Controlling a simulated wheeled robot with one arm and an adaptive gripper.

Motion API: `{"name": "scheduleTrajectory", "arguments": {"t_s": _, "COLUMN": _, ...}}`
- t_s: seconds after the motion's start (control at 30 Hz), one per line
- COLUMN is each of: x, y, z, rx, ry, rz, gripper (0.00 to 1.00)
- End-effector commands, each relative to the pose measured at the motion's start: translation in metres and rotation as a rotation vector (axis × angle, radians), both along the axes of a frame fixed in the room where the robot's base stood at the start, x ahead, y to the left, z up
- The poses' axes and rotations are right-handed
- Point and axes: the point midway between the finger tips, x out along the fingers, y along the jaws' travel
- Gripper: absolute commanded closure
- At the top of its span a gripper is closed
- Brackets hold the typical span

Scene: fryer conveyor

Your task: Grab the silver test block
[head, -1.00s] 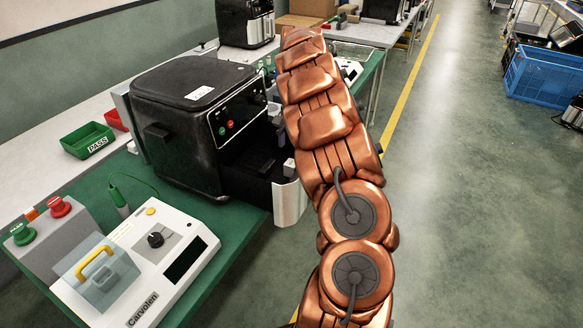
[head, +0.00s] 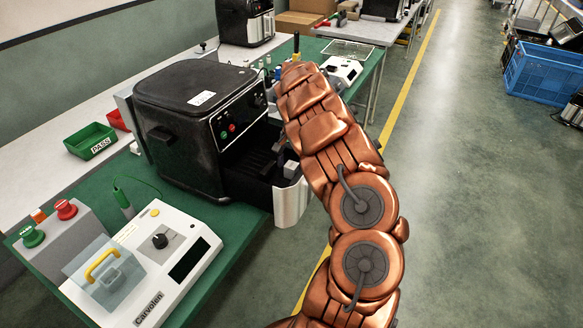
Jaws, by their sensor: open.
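The silver test block (head: 291,169) is a small light grey cube in the pulled-out drawer (head: 243,187) of the black fryer (head: 178,130), close to the drawer's silver front. My copper arm passes just right of the drawer and hides part of it. My gripper (head: 279,152) shows only as dark finger parts over the drawer, beside and slightly above the block. It is open, with nothing seen between its fingers. Most of the gripper is hidden behind the arm, and dark against the dark drawer. I cannot tell whether it touches the block.
A green PASS bin (head: 91,141) is at the left. Another fryer (head: 245,22) stands behind. The floor to the right is clear up to a blue crate (head: 543,76).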

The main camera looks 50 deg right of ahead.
Motion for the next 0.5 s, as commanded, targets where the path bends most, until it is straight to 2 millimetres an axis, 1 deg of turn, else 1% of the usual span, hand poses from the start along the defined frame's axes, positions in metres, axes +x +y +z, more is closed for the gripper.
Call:
{"name": "scheduleTrajectory", "arguments": {"t_s": 0.13, "x": -0.0005, "y": 0.0011, "z": -0.0063, "rx": 0.001, "ry": 0.0, "rz": 0.0, "gripper": 0.29}}
{"name": "scheduleTrajectory", "arguments": {"t_s": 0.37, "x": -0.0004, "y": 0.0012, "z": -0.0074, "rx": 0.001, "ry": -0.001, "rz": 0.0, "gripper": 0.29}}
{"name": "scheduleTrajectory", "arguments": {"t_s": 0.5, "x": -0.0004, "y": 0.0012, "z": -0.0073, "rx": 0.001, "ry": -0.001, "rz": 0.0, "gripper": 0.43}}
